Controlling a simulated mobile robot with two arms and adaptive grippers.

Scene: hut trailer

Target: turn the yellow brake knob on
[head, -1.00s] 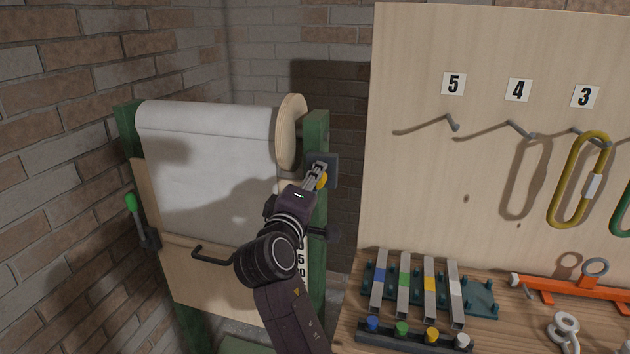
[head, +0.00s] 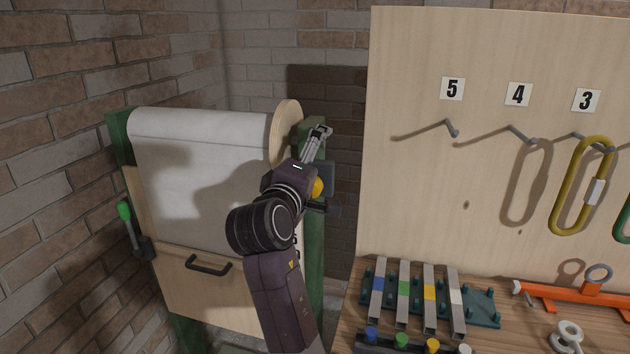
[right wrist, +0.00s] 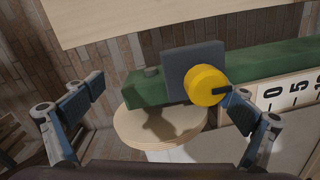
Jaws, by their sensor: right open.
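The yellow brake knob (head: 318,187) is a round knob on a dark grey plate (head: 328,177) on the right green post of the roll stand. In the head view my right wrist partly covers it. In the right wrist view the yellow knob (right wrist: 207,85) shows whole, with a dark mark at its right edge. My right gripper (head: 320,131) is open and empty, with its fingertips above the knob near the post top. In the right wrist view the right finger (right wrist: 245,112) is close beside the knob; contact cannot be told. My left gripper is not in view.
The white roll (head: 200,130) has a wooden end disc (head: 285,130). A green-tipped lever (head: 125,212) and dark handle (head: 208,265) are at left. The pegboard (head: 480,180) and workbench with coloured bars (head: 429,295) stand at right.

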